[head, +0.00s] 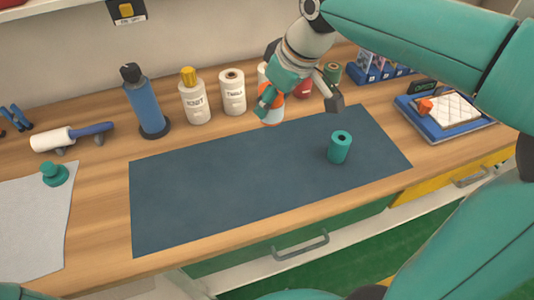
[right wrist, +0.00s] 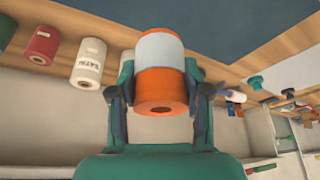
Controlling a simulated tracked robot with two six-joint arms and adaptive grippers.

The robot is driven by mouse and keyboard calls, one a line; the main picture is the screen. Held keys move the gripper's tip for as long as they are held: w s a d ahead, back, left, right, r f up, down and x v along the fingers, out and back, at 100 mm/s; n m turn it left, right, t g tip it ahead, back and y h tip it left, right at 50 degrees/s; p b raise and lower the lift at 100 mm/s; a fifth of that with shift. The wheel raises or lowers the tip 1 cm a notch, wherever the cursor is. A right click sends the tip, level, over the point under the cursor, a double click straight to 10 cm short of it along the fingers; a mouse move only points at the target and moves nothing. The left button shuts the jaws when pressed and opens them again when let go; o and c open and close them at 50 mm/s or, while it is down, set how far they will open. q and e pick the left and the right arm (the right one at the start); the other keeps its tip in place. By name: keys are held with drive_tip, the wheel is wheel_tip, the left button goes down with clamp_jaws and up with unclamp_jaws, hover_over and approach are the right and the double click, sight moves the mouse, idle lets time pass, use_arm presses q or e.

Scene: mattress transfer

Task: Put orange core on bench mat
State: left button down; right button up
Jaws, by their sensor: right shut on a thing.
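My right gripper (head: 271,97) is shut on the orange core (head: 272,117), an orange cylinder with a pale wrapped band. The right wrist view shows the orange core (right wrist: 160,75) between both fingers of the right gripper (right wrist: 160,88), its holed end facing the camera. In the head view it overlaps the far edge of the bench mat (head: 230,190), a dark blue sheet on the wooden bench; its height above the bench cannot be told. My left gripper is not in view.
Behind the mat stand a blue bottle (head: 146,104), white containers (head: 194,98) and a red spool (head: 303,86). A blue tray (head: 445,115) is at right, and a grey sheet (head: 35,225) with a teal knob is at left. The mat's left and middle are clear.

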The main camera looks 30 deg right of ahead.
wheel_tip(320, 180, down, 16)
drive_tip(key=shift+f+b, duration=0.1)
drive_tip(key=shift+b, duration=0.7)
drive_tip(key=o, duration=1.2)
drive_tip(key=shift+o, duration=0.2)
drive_tip(key=shift+w, duration=0.1)
drive_tip(key=shift+r, duration=0.3)
drive_tip(key=p+v, duration=0.1)
drive_tip(key=v, duration=1)
drive_tip(key=shift+r, duration=0.25)
